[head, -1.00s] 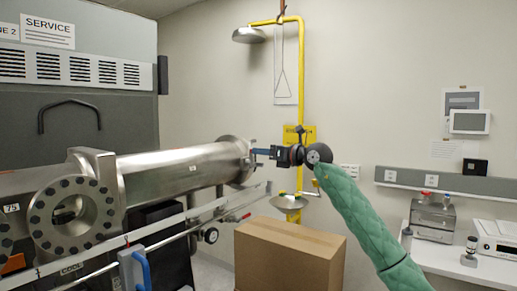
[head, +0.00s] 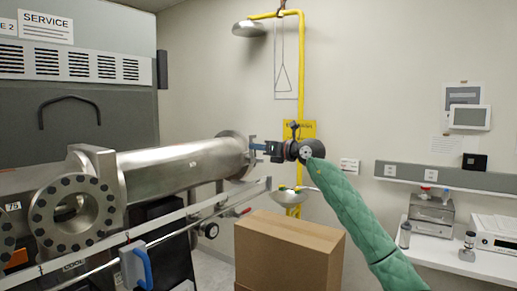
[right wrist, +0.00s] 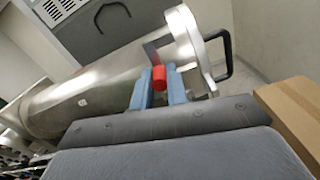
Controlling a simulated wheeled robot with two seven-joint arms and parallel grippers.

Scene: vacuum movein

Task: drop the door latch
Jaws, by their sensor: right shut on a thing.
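A long steel chamber tube (head: 185,168) runs across the left of the head view, with a round door (head: 237,153) at its right end. My right gripper (head: 258,147) is at this door end, its arm coming from the lower right. In the right wrist view the two blue fingers (right wrist: 158,92) are shut on a small red grip (right wrist: 159,77), taken as the latch's, beside the steel door flange (right wrist: 192,45). The rest of the latch is mostly hidden by the fingers. My left gripper is not in view.
A black handle (right wrist: 230,55) stands out from the door end. A metal rail (head: 190,218) runs below the tube. A cardboard box (head: 288,250) stands below my right arm. A yellow shower pipe (head: 301,80) rises behind. A bench (head: 485,263) is at the right.

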